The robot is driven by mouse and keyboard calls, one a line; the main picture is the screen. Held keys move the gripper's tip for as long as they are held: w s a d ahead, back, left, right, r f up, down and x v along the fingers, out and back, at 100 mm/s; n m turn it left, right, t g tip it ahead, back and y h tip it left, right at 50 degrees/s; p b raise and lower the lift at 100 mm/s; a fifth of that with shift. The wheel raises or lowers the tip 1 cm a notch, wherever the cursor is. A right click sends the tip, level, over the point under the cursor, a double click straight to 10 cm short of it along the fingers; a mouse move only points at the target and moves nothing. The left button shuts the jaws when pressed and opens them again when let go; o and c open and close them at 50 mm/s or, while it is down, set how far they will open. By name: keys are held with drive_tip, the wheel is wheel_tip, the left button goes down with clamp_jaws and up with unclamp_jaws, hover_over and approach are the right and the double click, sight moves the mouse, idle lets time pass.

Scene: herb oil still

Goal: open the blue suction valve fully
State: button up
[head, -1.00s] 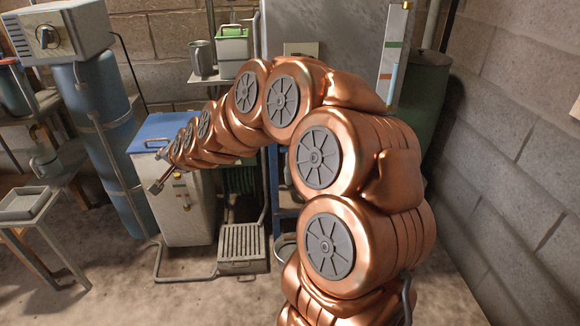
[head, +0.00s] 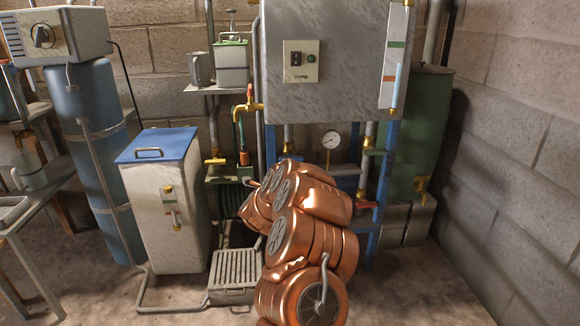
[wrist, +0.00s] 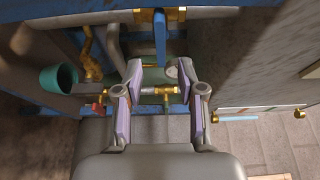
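In the wrist view, a flat blue lever (wrist: 160,38) hangs down from a brass valve body (wrist: 165,14) on a horizontal pipe, and lies crosswise to that pipe. I take it as the blue suction valve. My gripper (wrist: 160,70) is open, its two fingers spread with nothing gripped. The lever shows just beyond the fingertips, roughly centred between them, apparently without contact. A small brass fitting (wrist: 165,91) also shows between the fingers, farther off. In the head view I cannot make out the blue lever, and my arm hides most of my gripper.
A red-handled valve (wrist: 97,108) and a teal cup-like part (wrist: 60,80) are left of the fingers in the wrist view. In the head view, a pressure gauge (head: 330,140), blue frame (head: 381,175), grey tank (head: 330,60) and green barrel (head: 425,130) stand around my arm.

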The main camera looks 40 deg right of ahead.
drive_tip(key=b+x, duration=0.1)
drive_tip(key=x, duration=0.6)
drive_tip(key=shift+w, duration=0.15)
idle(0.3)
clamp_jaws()
